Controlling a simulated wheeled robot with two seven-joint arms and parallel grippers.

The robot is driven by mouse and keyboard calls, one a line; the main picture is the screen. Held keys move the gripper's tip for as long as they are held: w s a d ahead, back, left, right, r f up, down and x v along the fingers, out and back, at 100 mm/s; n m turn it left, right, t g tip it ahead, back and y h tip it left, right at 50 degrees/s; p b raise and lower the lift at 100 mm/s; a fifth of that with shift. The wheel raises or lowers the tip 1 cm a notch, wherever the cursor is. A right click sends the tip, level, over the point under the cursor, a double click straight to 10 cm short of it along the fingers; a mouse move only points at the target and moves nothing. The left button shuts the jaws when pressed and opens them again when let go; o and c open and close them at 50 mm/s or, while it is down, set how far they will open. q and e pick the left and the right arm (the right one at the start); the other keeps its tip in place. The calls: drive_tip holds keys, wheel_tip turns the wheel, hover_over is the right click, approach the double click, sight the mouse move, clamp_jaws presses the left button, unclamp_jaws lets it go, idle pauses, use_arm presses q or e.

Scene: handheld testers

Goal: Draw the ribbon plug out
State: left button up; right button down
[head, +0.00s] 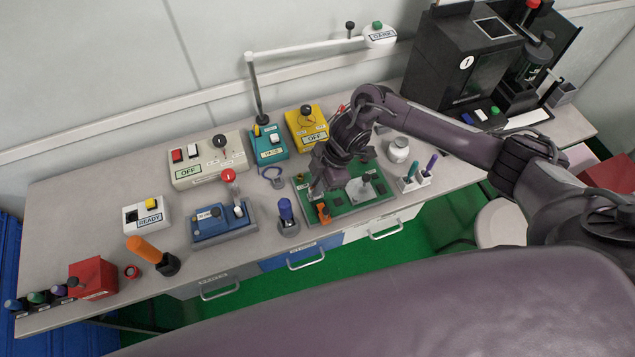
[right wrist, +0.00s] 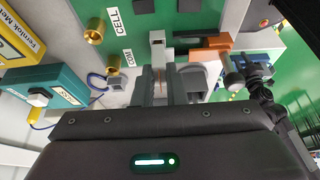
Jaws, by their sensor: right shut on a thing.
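The green board (head: 345,207) lies on the bench near its front edge. It fills the top of the right wrist view (right wrist: 215,18). My right gripper (head: 317,188) reaches down over its left part. In the right wrist view its fingers (right wrist: 158,82) are shut on a pale grey piece, which I take for the ribbon plug (right wrist: 158,45). The plug appears to stand at the board; whether it is seated is hidden. An orange part (right wrist: 215,43) is beside it, also visible in the head view (head: 323,212). My left gripper is not in view.
Brass posts labelled CELL (right wrist: 95,31) and COM (right wrist: 113,75) stand on the board near the fingers. A yellow tester (head: 307,127) and a teal tester (head: 268,142) stand behind. A white jar (head: 398,150) and pen stand (head: 414,181) are at right.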

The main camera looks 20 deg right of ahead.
drive_tip(key=shift+r+p, duration=2.05)
drive_tip(key=shift+r, duration=0.3)
